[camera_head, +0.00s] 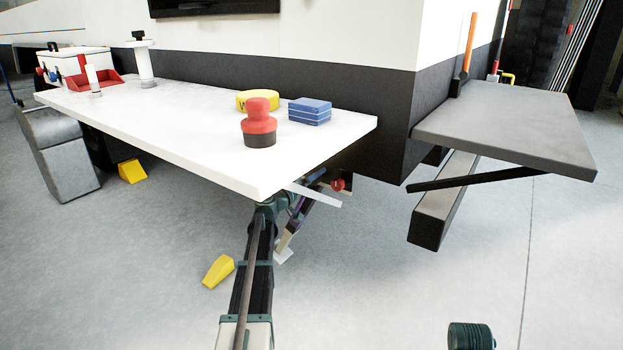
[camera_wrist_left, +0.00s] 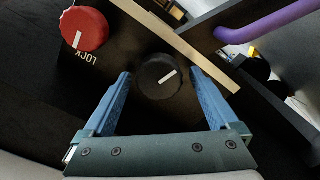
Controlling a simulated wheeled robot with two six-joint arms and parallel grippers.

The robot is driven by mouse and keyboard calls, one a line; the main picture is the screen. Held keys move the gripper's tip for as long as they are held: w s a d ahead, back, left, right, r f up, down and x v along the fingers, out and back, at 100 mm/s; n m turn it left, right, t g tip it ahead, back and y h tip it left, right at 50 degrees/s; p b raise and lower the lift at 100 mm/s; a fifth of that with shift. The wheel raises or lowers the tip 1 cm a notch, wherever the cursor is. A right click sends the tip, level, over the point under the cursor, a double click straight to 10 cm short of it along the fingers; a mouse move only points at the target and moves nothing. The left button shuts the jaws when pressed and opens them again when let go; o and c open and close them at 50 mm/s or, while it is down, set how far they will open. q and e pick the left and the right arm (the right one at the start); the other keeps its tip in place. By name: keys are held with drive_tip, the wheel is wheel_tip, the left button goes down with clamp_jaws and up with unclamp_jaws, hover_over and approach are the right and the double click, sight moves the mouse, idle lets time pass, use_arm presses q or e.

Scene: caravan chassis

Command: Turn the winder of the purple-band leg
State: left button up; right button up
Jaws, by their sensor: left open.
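In the left wrist view a round black knob (camera_wrist_left: 158,76) with a white line sits on a dark plate. My left gripper (camera_wrist_left: 160,72) is open, its blue fingers on either side of this knob; whether they touch it is unclear. A red knob (camera_wrist_left: 84,28) with a white mark and the word LOCK is beside it, up and left. A purple band (camera_wrist_left: 264,22) crosses the upper right. In the head view my left arm reaches under the white table's corner, near the leg with a purple part (camera_head: 298,205) and the red knob (camera_head: 338,184). My right gripper is out of view.
The white table top (camera_head: 200,130) overhangs the leg; a red-and-black knobbed object (camera_head: 259,122), blue blocks (camera_head: 310,111) and a yellow ring (camera_head: 257,99) stand on it. A yellow wedge (camera_head: 218,271) lies on the floor. A grey shelf (camera_head: 510,125) juts out at right.

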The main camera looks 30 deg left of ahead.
use_arm(q)
drive_tip(key=c, duration=1.4)
drive_tip(key=shift+n, duration=0.4)
drive_tip(key=n, duration=0.5)
drive_tip(key=shift+f+n, duration=0.1)
drive_tip(key=shift+n, duration=0.3)
drive_tip(key=n, duration=0.3)
drive_tip(key=shift+f+n, duration=0.1)
drive_tip(key=shift+n, duration=0.2)
drive_tip(key=shift+n+b, duration=0.3)
drive_tip(key=shift+n, duration=1.5)
